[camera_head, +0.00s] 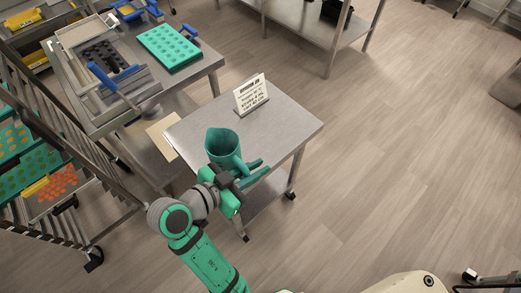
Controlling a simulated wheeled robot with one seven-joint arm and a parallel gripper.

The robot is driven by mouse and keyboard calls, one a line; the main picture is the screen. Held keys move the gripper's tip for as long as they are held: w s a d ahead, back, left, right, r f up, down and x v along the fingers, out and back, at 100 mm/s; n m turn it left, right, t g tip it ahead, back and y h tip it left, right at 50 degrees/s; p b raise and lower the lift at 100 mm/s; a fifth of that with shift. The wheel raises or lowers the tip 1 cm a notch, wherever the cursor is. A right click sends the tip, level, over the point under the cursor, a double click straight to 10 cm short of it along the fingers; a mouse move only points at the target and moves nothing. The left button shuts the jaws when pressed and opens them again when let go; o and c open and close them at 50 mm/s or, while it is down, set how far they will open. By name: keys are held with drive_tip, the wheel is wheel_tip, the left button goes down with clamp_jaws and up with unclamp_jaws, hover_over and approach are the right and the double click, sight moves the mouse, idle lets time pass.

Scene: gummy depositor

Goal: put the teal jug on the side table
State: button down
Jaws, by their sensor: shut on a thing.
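The teal jug (222,144) is upright, with its open mouth facing up, in the middle of the camera_head view. My gripper (236,175) is shut on the jug at its near right side, by the handle; the fingertips are partly hidden. The side table (288,127) is a small steel table on castors, behind and under the jug in the picture. The jug shows over the table's near left part. I cannot tell whether its base touches the tabletop, as my gripper hides the lower part.
A white sign (251,93) stands at the table's back. A larger steel bench (207,66) at upper left holds a teal mould tray (169,47) and a depositor with blue handles (118,77). A rack (62,200) with trays of gummies stands at left.

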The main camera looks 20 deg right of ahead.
drive_tip(key=w+d+f, duration=0.1)
drive_tip(key=w+f, duration=0.1)
drive_tip(key=w+d+f, duration=0.2)
drive_tip(key=w+f, duration=0.1)
drive_tip(key=w+d+f, duration=0.1)
drive_tip(key=w+f, duration=0.1)
drive_tip(key=w, duration=0.1)
drive_tip(key=shift+w+d+f, duration=0.15)
drive_tip(key=shift+d+f, duration=0.1)
drive_tip(key=shift+f, duration=1.75)
drive_tip(key=shift+f, duration=0.1)
drive_tip(key=c, duration=1.7)
unclamp_jaws()
drive_tip(key=shift+w, duration=0.1)
drive_tip(key=shift+a+r, duration=0.2)
drive_tip(key=v, duration=1.1)
drive_tip(key=shift+s+a+r, duration=0.15)
drive_tip(key=shift+s+a, duration=0.05)
drive_tip(key=shift+s, duration=0.05)
drive_tip(key=shift+d, duration=0.15)
